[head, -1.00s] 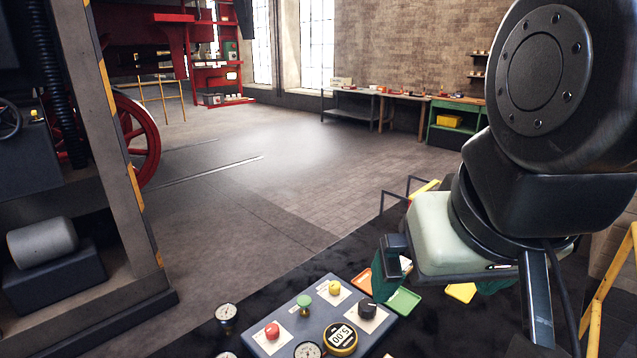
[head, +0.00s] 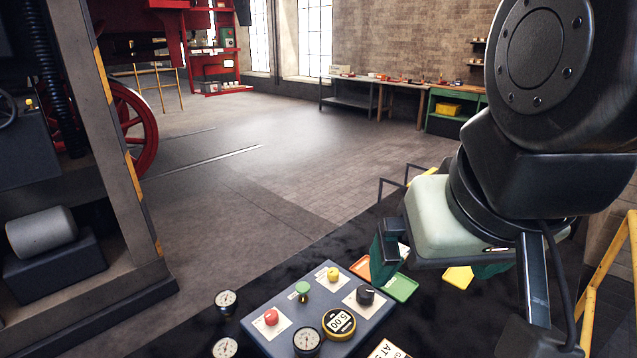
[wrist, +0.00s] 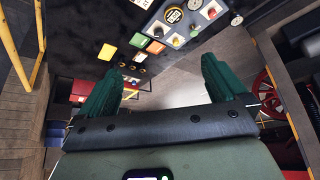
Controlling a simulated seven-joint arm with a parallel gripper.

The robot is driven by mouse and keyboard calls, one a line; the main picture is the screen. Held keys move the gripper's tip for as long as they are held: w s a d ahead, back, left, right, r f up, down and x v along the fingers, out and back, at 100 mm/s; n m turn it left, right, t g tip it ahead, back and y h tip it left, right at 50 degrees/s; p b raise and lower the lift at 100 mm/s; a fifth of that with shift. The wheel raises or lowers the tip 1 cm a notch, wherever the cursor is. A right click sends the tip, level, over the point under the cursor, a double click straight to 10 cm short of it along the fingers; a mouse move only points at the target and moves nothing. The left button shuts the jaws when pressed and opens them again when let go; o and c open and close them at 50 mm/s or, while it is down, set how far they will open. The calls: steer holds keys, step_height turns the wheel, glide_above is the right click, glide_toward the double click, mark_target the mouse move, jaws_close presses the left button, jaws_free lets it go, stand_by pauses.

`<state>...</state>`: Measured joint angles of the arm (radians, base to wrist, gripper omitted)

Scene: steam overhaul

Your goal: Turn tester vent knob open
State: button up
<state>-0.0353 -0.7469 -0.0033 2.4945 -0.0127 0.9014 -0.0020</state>
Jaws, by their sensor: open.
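A yellow-rimmed dial (head: 339,323) reads 5.00. My gripper (head: 440,270) has green fingers and is open and empty, above and to the right of the panel. In the wrist view the panel is at the top, beyond the open fingers (wrist: 164,66).
Loose gauges (head: 226,300) lie left of the panel. Orange, green (head: 401,287) and yellow (head: 458,279) trays lie beyond it, close to my gripper. A yellow rail (head: 608,285) stands at the right. The floor beyond the dark bench is open.

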steer(key=shift+w, duration=0.15)
steer(key=shift+c, duration=1.1)
steer(key=shift+h, duration=0.6)
steer(key=w, duration=0.7)
steer(key=shift+d, duration=0.4)
steer(key=c, duration=0.4)
steer(key=g+y, duration=0.1)
glide_above(333, 271)
steer(key=s, duration=0.4)
step_height(333, 271, down, 30)
steer(key=x, duration=1)
steer(key=shift+s+a+f, duration=0.1)
steer(key=shift+s+f, duration=0.05)
steer(key=shift+f, duration=0.25)
steer(key=shift+c, duration=0.4)
steer(key=c, duration=1)
